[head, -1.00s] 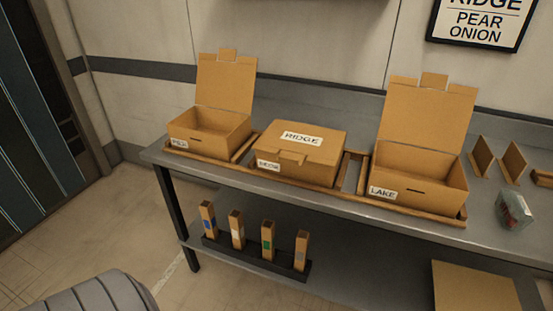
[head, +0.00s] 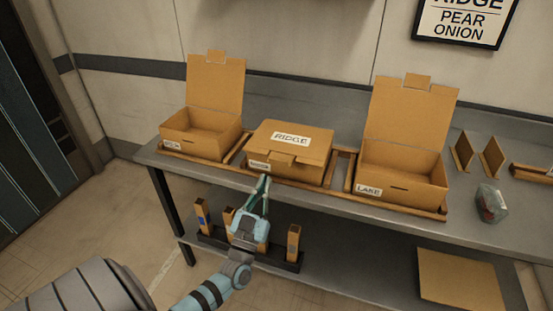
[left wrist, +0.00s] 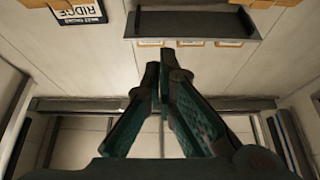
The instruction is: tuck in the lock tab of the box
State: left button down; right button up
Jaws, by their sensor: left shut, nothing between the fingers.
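The closed box (head: 314,150) with a RIDGE label on its lid sits in the wooden rack, in the middle of the row. Its lock tab (head: 282,160) sticks out over the front wall at the lid's front edge. My left gripper (head: 265,180) is shut and empty, just in front of and below the box's front, apart from the tab as far as I can tell. In the left wrist view its green fingers (left wrist: 158,75) meet at the tips, and the box does not show there. My right gripper is in no view.
Open boxes stand on either side, the left one (head: 183,137) and the LAKE box (head: 425,185), lids upright. A wrapped item (head: 491,203) and cardboard dividers (head: 463,152) lie at right. Below, the shelf holds a dark rack of upright sticks (head: 293,243) and a cardboard sheet (head: 458,278).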

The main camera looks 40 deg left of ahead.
pick_arm(q)
jog(key=shift+w, duration=0.15)
notch_tip(320, 180, up, 4)
send_over(277, 163)
jog(key=s+d, duration=0.2)
jog(key=s, duration=0.2)
jog(key=f+b, duration=0.1)
jog(key=w+f+b, duration=0.1)
jog(key=f, duration=0.1)
jog(key=shift+w+f, duration=0.1)
jog(key=shift+w, duration=0.1)
jog(key=shift+f+b, duration=0.25)
jog(key=shift+b, duration=0.1)
